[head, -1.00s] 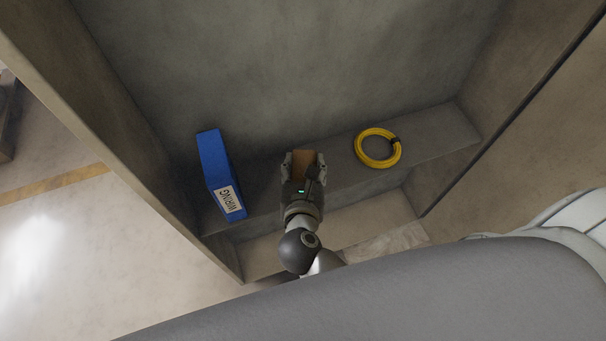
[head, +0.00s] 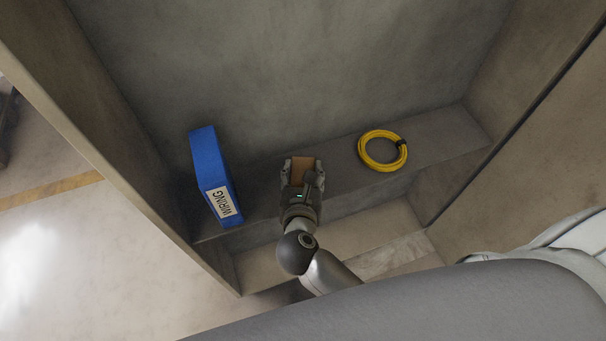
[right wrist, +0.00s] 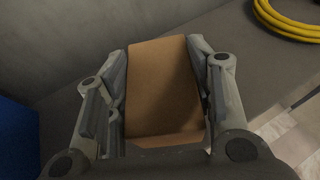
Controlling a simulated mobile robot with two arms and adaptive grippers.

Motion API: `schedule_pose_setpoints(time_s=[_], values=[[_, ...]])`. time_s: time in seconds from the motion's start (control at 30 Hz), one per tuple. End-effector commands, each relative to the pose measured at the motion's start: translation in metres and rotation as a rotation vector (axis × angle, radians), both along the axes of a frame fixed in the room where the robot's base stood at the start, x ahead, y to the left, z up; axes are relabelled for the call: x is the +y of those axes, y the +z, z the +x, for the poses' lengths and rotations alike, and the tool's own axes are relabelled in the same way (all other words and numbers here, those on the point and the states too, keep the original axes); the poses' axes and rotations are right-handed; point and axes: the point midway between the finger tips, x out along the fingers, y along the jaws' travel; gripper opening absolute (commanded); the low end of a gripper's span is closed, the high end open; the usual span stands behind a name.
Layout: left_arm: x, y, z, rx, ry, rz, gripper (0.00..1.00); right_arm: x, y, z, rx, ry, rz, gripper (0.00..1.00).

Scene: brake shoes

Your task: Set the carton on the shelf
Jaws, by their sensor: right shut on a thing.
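The carton (head: 303,166) is a small brown box, held between the fingers of my right gripper (head: 302,174). In the right wrist view the carton (right wrist: 163,92) fills the space between the two fingers of the gripper (right wrist: 165,100). The carton is over the grey shelf (head: 345,180), between a blue binder and a yellow coil. I cannot tell whether its underside touches the shelf. My left gripper is not in view.
The blue binder (head: 208,165) labelled WIRING stands to the left on the shelf. The yellow coil (head: 382,151) lies to the right. Side walls and a back wall enclose the shelf. Bare shelf shows on both sides of the gripper.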

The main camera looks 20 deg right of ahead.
Motion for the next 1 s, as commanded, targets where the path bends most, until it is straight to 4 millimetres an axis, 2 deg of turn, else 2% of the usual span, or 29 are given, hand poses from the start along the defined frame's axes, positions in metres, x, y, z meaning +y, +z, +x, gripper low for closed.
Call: schedule_pose_setpoints(time_s=[0.17,0.2,0.33,0.73,0.87,1.0], values=[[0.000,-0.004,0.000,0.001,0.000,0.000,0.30,0.000,-0.005,0.000,0.000,-0.001,0.000,0.24],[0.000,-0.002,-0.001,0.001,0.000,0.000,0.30,0.000,-0.003,0.000,0.000,-0.001,0.000,0.54],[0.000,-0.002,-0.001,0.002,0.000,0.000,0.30,0.000,-0.003,0.000,0.000,-0.001,0.000,0.70],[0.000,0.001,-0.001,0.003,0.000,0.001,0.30,0.000,0.002,0.000,-0.001,0.000,0.000,0.70],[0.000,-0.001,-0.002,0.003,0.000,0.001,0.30,0.006,0.005,-0.015,0.002,0.001,0.001,0.70],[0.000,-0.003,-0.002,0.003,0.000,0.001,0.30,0.015,0.015,-0.039,0.004,-0.001,0.003,0.70]])
